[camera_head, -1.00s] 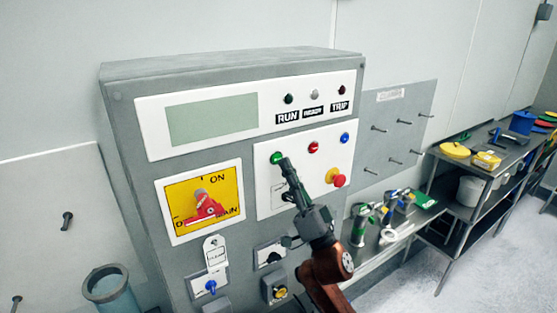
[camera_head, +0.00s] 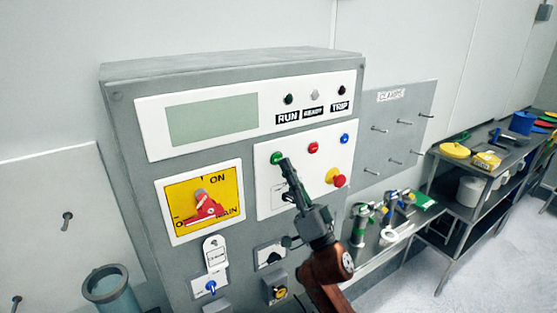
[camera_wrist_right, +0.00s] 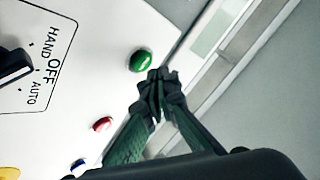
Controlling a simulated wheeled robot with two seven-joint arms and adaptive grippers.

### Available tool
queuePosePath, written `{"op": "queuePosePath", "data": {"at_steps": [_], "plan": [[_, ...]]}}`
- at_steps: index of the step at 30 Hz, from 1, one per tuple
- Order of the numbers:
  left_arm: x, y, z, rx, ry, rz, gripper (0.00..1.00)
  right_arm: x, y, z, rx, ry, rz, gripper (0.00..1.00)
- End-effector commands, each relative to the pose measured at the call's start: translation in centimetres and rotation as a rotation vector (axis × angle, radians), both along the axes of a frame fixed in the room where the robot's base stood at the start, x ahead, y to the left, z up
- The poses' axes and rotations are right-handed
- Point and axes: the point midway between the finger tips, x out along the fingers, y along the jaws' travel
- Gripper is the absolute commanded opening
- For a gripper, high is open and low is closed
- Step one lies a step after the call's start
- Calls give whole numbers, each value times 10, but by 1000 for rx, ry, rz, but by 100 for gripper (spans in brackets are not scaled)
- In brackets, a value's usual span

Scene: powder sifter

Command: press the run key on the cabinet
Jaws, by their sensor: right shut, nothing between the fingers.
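The grey cabinet (camera_head: 123,130) has a white button panel (camera_head: 328,172) with a green button (camera_head: 276,158), a red button (camera_head: 313,148) and a blue button (camera_head: 345,139). My right gripper (camera_head: 285,163) is shut and empty, its tips just beside the green button in the head view. In the right wrist view the closed fingertips (camera_wrist_right: 158,82) are at the lower right of the green button (camera_wrist_right: 141,60). Whether they touch it I cannot tell. The RUN label (camera_head: 287,119) sits below a dark green lamp (camera_head: 289,99). My left gripper is not in view.
A red mushroom button (camera_head: 339,181) and a red switch handle on a yellow plate (camera_head: 204,206) are on the cabinet front. A small steel table (camera_head: 375,253) with clamps stands to the right. A selector knob (camera_wrist_right: 14,66) shows in the wrist view.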

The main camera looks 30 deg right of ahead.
Motion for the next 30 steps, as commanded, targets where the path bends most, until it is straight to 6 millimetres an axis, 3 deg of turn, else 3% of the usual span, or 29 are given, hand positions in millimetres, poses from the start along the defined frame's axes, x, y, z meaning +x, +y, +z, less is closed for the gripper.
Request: {"op": "queuePosePath", "data": {"at_steps": [30], "plan": [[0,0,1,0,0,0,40,11,1,0,1,0,1,0]]}}
